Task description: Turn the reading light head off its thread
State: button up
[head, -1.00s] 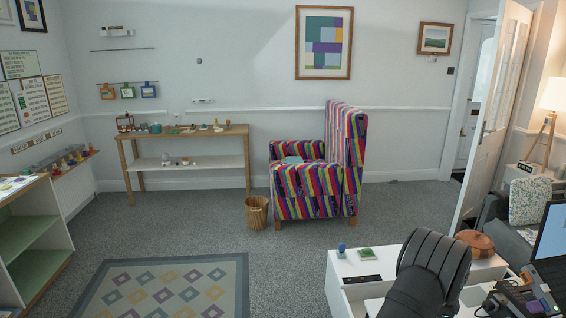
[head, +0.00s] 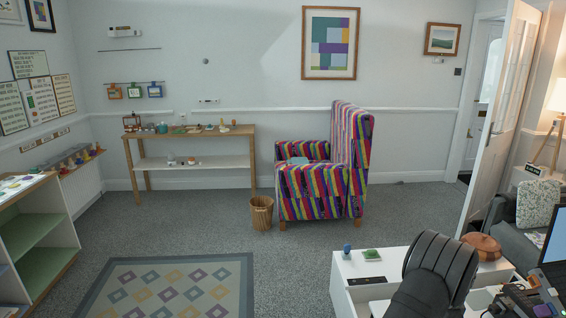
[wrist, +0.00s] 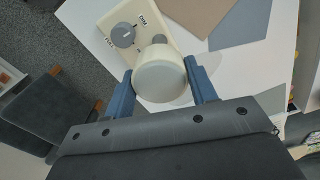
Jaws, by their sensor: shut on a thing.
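The reading light head looks to be the cream round cylinder (wrist: 160,76) in the wrist view. My gripper (wrist: 161,88) is shut on it, with one blue finger on its left side and one on its right. A cream plate (wrist: 172,43) with a grey knob (wrist: 123,35) and printed lettering lies just beyond the head. The thread is hidden, so I cannot tell how far the head is turned. I cannot make out the gripper or the light in the head view.
In the wrist view, the white surface (wrist: 238,72) carries flat brown (wrist: 200,12) and blue-grey (wrist: 238,25) pieces. A dark seat (wrist: 45,110) stands at left. In the head view, a dark ribbed shape (head: 432,270) stands before the white desk (head: 350,268).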

jog(key=shift+r+n, duration=0.4)
jog(key=shift+r, duration=0.35)
dwell(0.5)
jog(key=shift+r, duration=2)
jog(key=shift+a, duration=0.1)
